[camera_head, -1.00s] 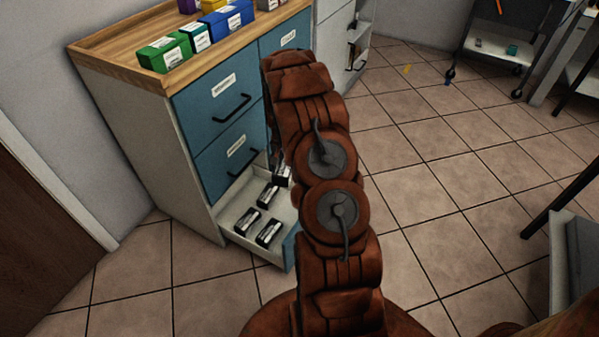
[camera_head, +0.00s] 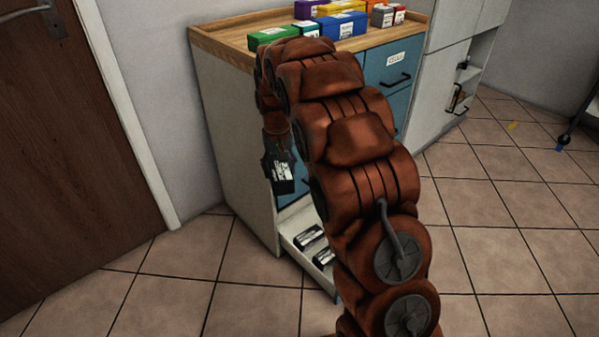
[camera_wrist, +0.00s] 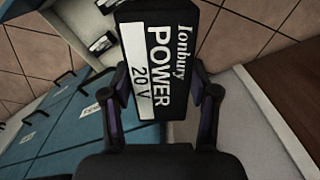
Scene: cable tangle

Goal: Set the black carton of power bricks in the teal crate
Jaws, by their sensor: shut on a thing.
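My gripper (camera_head: 276,152) is shut on a black carton (camera_head: 283,180) with a white label and holds it in the air in front of the cabinet, above the open bottom drawer. In the wrist view the carton (camera_wrist: 158,60) sits between both fingers, and its label reads "Ionbury POWER 20 V". Its far end runs out of the top of that view. No teal crate shows in the current views.
The open drawer (camera_head: 291,226) juts out low with more black cartons (camera_head: 308,237) in it. Several coloured boxes (camera_head: 341,24) stand on the wooden cabinet top (camera_head: 222,38). A brown door (camera_head: 45,130) is at the left. Tiled floor (camera_head: 180,265) in front is clear.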

